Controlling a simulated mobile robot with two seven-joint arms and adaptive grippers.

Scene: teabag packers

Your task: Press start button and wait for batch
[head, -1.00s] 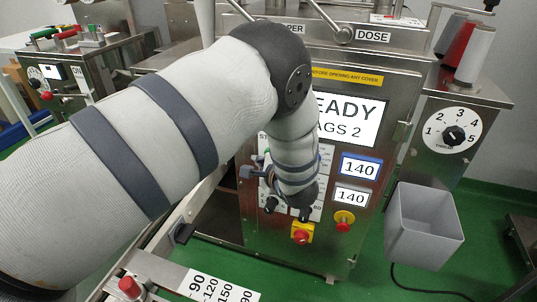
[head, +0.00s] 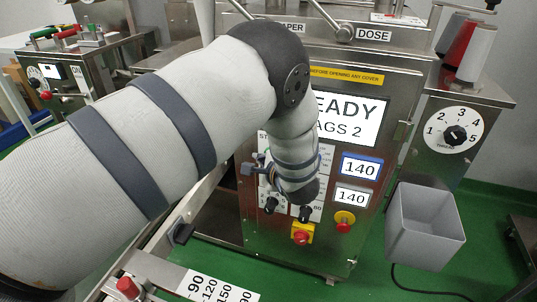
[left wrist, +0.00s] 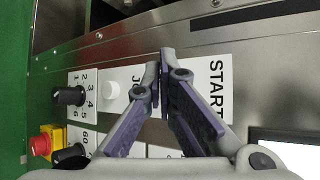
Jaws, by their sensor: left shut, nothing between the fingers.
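The machine's control panel (left wrist: 137,75) fills the left wrist view. A START label (left wrist: 217,92) lies to the right of the fingers. My left gripper (left wrist: 160,75) is shut and empty, its fingertips together in front of the panel just left of that label. The start button itself is hidden behind the fingers; I cannot tell whether they touch it. In the head view my left arm covers the panel's left part. The display (head: 350,118) there reads "EADY" and "AGS 2", its left end hidden. My right gripper is not in view.
A white button (left wrist: 111,91) and black selector knobs (left wrist: 69,96) sit left of the fingers. A red-and-yellow switch (head: 302,234) and a red-and-yellow push button (head: 344,221) are low on the panel. A grey bin (head: 425,228) hangs at the right.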

